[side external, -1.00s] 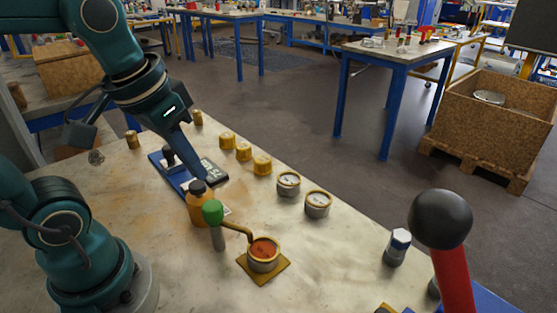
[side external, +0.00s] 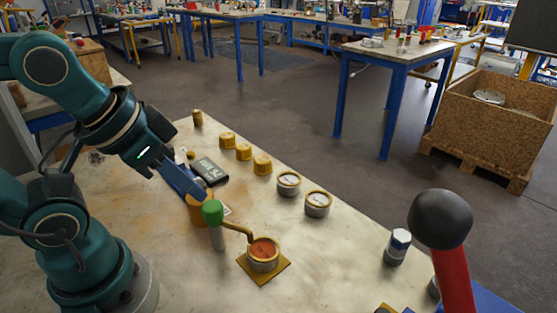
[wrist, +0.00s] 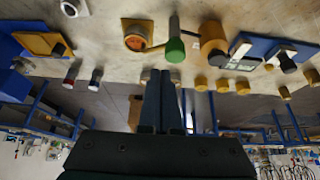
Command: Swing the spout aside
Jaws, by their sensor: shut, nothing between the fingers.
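The spout (side external: 238,230) is a curved brass tube running from a grey post with a green knob (side external: 212,212) to a round metal vessel (side external: 263,257). Its end reaches the vessel's rim, over red-orange contents. The vessel stands on a square brass plate (side external: 252,272). In the wrist view the green knob (wrist: 175,50) and vessel (wrist: 137,42) also show. My gripper (side external: 203,197) is shut and empty. In the side view its tips appear close to the knob, in front of the orange bottle; contact cannot be told. In the wrist view the fingertips (wrist: 160,72) lie just off the knob.
An orange bottle (side external: 196,214) stands behind the knob, partly hidden by my fingers. A scale with a dark display (side external: 210,171) is farther back. Several brass pieces (side external: 243,152) and two metal-rimmed gauges (side external: 317,203) line the table's far edge. A large dark ball on a red stem (side external: 440,219) stands at right.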

